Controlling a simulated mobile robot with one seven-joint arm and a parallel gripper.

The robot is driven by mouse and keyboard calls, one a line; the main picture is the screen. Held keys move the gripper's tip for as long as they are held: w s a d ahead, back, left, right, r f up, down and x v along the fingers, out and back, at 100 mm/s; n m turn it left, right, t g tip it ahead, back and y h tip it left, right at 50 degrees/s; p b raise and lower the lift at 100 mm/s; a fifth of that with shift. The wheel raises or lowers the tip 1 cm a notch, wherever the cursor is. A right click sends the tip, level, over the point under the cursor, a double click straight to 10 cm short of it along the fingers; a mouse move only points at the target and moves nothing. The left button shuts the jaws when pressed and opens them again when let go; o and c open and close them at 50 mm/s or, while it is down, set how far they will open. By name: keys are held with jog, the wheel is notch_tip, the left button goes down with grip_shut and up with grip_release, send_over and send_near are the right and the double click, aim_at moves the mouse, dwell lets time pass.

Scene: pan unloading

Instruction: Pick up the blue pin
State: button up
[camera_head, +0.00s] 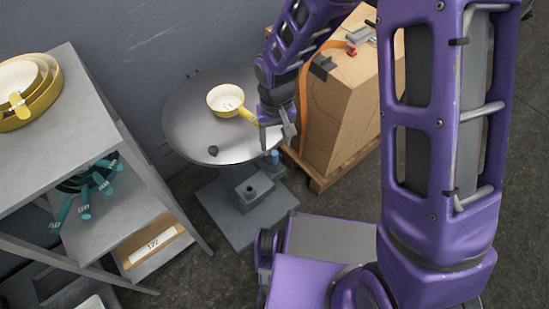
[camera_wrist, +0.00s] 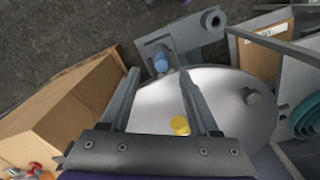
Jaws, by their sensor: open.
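The blue pin (camera_head: 275,157) is a small upright cylinder at the right front edge of the round grey table (camera_head: 190,130). In the wrist view the blue pin (camera_wrist: 160,63) shows between and just beyond my fingertips. I cannot tell whether it stands on the tabletop or beside its rim. My gripper (camera_head: 277,136) is open and empty, above the table's right edge and apart from the pin. In the wrist view my gripper (camera_wrist: 160,78) has its two fingers spread on either side of the pin.
A yellow pan (camera_head: 226,100) sits on the table, its handle end (camera_wrist: 180,125) close to my gripper. A small dark knob (camera_head: 213,150) is on the table. A wooden cabinet (camera_head: 345,110) stands close on the right. A grey shelf (camera_head: 95,130) with pans is on the left.

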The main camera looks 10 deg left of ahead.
aim_at(274, 153)
notch_tip(274, 153, down, 5)
jog(key=shift+a+f+b, duration=0.1)
jog(key=shift+a+b, duration=0.05)
jog(key=shift+b, duration=0.3)
grip_shut()
